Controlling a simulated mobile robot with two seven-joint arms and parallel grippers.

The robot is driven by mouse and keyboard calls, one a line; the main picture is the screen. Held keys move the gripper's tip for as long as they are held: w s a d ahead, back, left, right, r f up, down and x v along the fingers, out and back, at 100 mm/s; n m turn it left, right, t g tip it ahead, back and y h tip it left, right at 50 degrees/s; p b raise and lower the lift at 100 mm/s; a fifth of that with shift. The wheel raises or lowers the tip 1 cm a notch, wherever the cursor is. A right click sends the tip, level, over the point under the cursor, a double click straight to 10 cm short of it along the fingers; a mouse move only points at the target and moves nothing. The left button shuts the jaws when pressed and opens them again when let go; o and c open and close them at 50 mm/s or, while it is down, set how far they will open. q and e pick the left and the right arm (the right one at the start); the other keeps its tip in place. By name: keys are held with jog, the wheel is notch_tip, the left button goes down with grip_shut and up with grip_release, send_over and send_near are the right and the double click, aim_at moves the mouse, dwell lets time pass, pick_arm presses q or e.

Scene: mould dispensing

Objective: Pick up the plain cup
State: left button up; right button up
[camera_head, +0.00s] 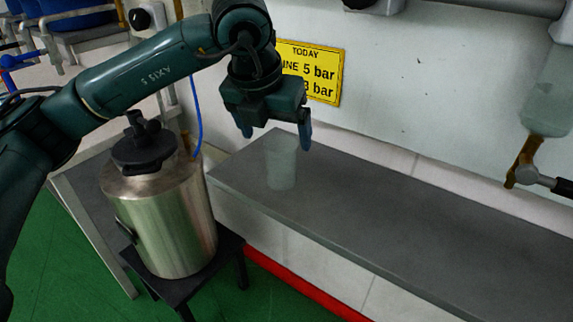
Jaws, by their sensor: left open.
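The plain cup (281,167) is a clear, see-through cup standing upright on the left part of the grey shelf (400,217). It is faint against the shelf and wall. My left gripper (276,136) points down above the cup. Its two blue fingertips are spread wide apart, one to the upper left of the cup and one to the right near its rim. The jaws are open and hold nothing. I cannot tell how far the fingers are from the cup in depth. My right gripper is not in view.
A steel canister (175,220) with a black lid stands on a dark stool left of the shelf, below my left arm. A yellow sign (312,72) is on the wall behind the gripper. A dispenser with a brownish spout (524,160) hangs at right. The shelf's middle is clear.

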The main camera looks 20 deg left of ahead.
aim_at(279, 163)
pick_arm(q)
jog(key=x, duration=0.4)
jog(key=w+a+x, duration=0.1)
jog(key=x, duration=0.3)
jog(key=a+x, duration=0.1)
jog(key=x, duration=0.3)
jog(key=shift+w+d+f+b, duration=0.1)
jog(key=shift+w+b, duration=0.25)
jog(key=shift+b, duration=0.05)
jog(key=shift+c, duration=0.5)
jog(key=c, duration=1)
jog(key=shift+o, duration=0.2)
